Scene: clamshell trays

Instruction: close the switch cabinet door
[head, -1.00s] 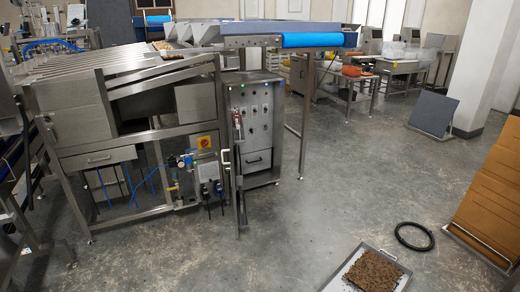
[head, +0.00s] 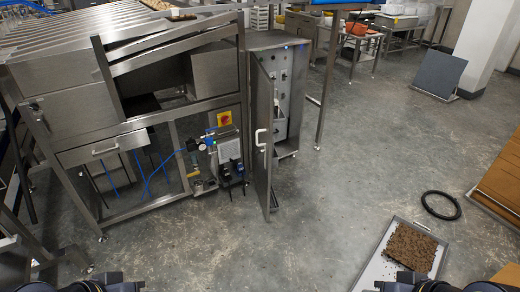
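The switch cabinet (head: 280,40) is a grey metal box on the floor, right of the large steel machine. Its door (head: 262,165) stands open, swung out toward me, and I see it at a steep angle. A pale handle (head: 260,138) is on the door's outer face. Behind the door, part of the inner panel (head: 285,72) with switches and buttons shows; the door hides the rest. Dark parts of my two arms show at the bottom edge, left and right, well apart from the door. I see no gripper fingers.
The steel machine (head: 75,125) fills the left, with a gauge, hoses and a red-yellow switch (head: 224,118) beside the door. A tray (head: 372,270) with a brown slab (head: 411,247) and a black ring (head: 441,205) lie at the right. The floor between is clear.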

